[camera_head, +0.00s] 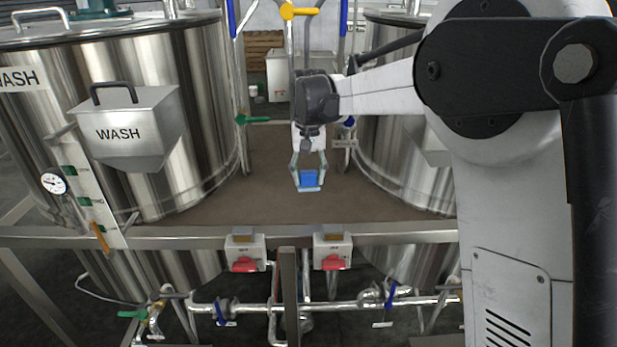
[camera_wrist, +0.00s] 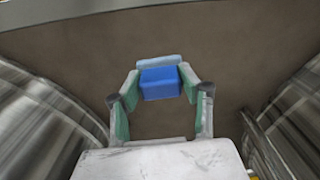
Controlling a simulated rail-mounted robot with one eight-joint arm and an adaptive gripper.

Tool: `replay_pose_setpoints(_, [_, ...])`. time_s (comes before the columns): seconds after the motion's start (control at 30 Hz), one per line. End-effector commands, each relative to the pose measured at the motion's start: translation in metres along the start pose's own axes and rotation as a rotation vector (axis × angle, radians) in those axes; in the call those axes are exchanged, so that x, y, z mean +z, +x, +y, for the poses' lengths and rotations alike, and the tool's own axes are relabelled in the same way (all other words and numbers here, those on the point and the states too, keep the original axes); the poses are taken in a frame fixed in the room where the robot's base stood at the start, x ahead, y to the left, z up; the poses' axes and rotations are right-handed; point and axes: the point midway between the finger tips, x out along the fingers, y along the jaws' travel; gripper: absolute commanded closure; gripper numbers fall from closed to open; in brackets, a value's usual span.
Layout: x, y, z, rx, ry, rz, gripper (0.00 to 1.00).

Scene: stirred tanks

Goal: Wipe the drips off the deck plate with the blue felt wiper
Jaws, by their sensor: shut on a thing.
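My gripper (camera_head: 308,172) hangs over the brown deck plate (camera_head: 262,205) between the two tanks. It is shut on the blue felt wiper (camera_head: 309,180), a blue block with a pale lower edge. In the wrist view the wiper (camera_wrist: 160,82) sits between the green-lined fingers of my gripper (camera_wrist: 159,84), with a pale grey-blue strip along its far side. I cannot tell whether the wiper touches the deck plate. I see no distinct drips on the plate in either view.
A steel tank (camera_head: 205,100) with a WASH box (camera_head: 130,135) stands at the left, another tank (camera_head: 395,170) at the right. A steel rail (camera_head: 190,236) edges the deck's front, with two red-handled boxes (camera_head: 245,250) (camera_head: 332,250). Bare deck lies left of my gripper.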

Motion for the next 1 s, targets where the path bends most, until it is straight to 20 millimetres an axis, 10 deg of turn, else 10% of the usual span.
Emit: replay_pose_setpoints(1.0, [0.0, -0.03, 0.0, 0.0, 0.0, 0.0, 1.0])
